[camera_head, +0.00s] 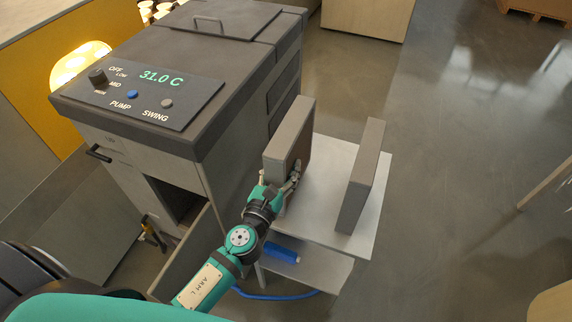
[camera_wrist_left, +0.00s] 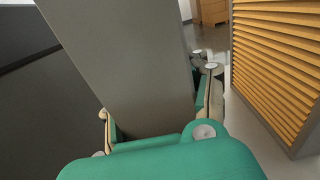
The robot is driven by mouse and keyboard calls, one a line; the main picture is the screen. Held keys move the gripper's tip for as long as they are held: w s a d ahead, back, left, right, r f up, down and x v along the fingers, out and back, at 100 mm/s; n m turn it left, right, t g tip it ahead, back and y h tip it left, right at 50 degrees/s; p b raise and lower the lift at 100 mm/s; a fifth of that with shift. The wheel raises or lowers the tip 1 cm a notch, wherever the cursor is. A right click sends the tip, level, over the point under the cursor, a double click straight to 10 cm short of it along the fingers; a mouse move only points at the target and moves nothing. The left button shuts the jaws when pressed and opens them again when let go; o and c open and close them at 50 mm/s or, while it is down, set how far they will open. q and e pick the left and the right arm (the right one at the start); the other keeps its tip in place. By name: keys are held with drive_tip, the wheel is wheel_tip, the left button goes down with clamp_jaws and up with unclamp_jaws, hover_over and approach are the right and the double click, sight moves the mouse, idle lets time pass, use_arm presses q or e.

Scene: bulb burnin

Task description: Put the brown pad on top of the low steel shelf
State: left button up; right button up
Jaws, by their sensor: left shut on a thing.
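My left gripper (camera_head: 278,186) is shut on the lower near end of the brown pad, a thick upright panel with a grey frame (camera_head: 283,143) and a brownish right face. The pad is at the left edge of the low steel shelf (camera_head: 322,182), beside the grey machine. I cannot tell whether its bottom rests on the top. In the left wrist view, the pad's plain grey side (camera_wrist_left: 125,65) rises between the fingers (camera_wrist_left: 160,125). My right gripper is not in view.
A second grey-framed pad (camera_head: 362,175) stands upright on the shelf's right part; its orange slatted face (camera_wrist_left: 275,60) shows in the left wrist view. The machine (camera_head: 190,60) reads 31.0 C. A blue object (camera_head: 283,253) lies on the lower shelf. Bare top lies between the pads.

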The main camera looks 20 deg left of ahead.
use_arm(q)
drive_tip(key=f+b, duration=0.1)
drive_tip(key=w+f+b, duration=0.2)
drive_tip(key=shift+w+a+f, duration=0.2)
drive_tip(key=shift+a+f, duration=0.05)
drive_tip(key=shift+f, duration=0.1)
drive_tip(key=shift+f, duration=0.2)
drive_tip(key=o, duration=1.4)
drive_tip(key=shift+r, duration=0.15)
